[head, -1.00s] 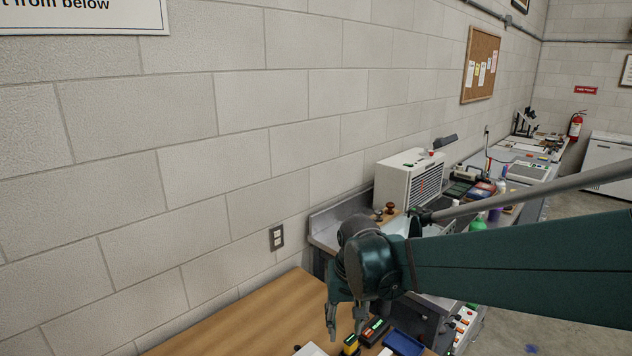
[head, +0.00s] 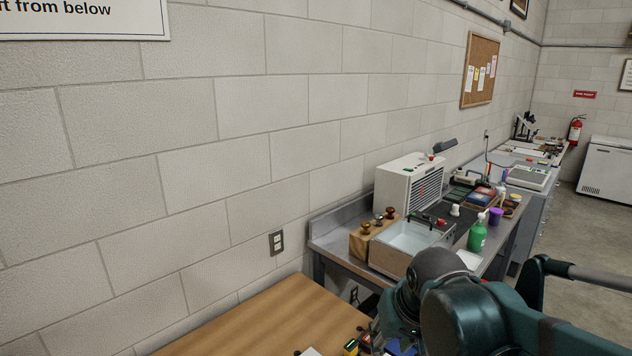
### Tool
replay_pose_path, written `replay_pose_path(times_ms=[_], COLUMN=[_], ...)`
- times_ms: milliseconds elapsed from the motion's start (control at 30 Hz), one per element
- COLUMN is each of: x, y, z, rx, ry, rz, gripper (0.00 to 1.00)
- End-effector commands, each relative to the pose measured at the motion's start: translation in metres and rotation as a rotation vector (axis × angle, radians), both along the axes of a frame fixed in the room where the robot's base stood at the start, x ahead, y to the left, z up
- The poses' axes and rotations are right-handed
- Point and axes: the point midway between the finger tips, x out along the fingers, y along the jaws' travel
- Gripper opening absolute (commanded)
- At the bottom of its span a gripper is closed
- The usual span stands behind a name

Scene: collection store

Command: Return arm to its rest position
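My teal arm enters from the lower right in the head view and ends low, over the right edge of the wooden table (head: 262,318). The fingers of my gripper are hidden by the arm's own wrist or cut off by the bottom edge, so their opening and any contents do not show.
A grey bench (head: 345,262) behind holds a clear-walled tray (head: 412,240), a white vented unit (head: 408,190) and a green bottle (head: 477,234). A block wall (head: 150,190) runs along the left. Bare floor (head: 580,235) is open at the right.

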Motion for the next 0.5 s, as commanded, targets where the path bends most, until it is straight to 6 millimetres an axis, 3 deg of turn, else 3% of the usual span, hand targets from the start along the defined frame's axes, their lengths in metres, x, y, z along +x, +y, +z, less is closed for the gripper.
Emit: replay_pose_path(times_ms=[500], x=[-0.054], y=[-0.036], z=[0.007], rx=[-0.013], ry=[-0.127], rz=[-0.019], gripper=[0.33])
